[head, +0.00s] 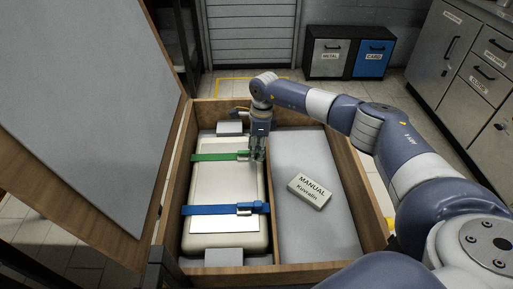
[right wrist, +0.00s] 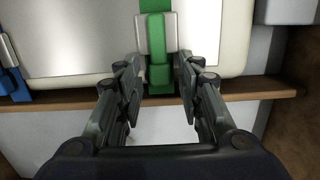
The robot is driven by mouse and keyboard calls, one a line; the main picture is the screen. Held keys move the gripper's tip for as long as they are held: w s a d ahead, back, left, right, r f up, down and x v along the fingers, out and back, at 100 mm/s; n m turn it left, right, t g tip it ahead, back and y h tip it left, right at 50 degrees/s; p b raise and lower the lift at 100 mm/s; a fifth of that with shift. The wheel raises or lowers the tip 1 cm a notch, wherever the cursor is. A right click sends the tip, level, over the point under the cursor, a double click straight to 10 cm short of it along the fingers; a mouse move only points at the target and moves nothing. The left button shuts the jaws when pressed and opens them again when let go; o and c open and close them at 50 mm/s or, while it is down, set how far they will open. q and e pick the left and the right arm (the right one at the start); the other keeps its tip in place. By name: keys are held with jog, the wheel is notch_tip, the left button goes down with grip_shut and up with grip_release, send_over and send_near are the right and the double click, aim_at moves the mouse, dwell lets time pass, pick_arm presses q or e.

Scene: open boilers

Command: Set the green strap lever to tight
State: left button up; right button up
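The green strap (head: 215,156) runs across the upper part of the white boiler (head: 206,178) in the wooden crate. Its buckle and lever lie at the strap's right end, partly hidden by my gripper in the head view. In the right wrist view the green lever (right wrist: 158,70) hangs down from a grey buckle (right wrist: 142,32) between my fingers. My right gripper (head: 257,152) is open, with its fingertips (right wrist: 158,72) on either side of the green lever; I cannot tell whether they touch it. My left gripper does not show.
A blue strap (head: 222,209) with a metal buckle crosses the boiler lower down. A manual (head: 309,191) lies on the grey panel in the crate's right compartment. The crate's wooden rim (head: 345,163) surrounds both compartments. A large board (head: 85,90) stands tilted at the left.

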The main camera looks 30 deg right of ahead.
notch_tip(320, 180, up, 12)
jog(key=d, duration=0.1)
jog(key=shift+s, duration=0.25)
dwell(0.4)
dwell(0.3)
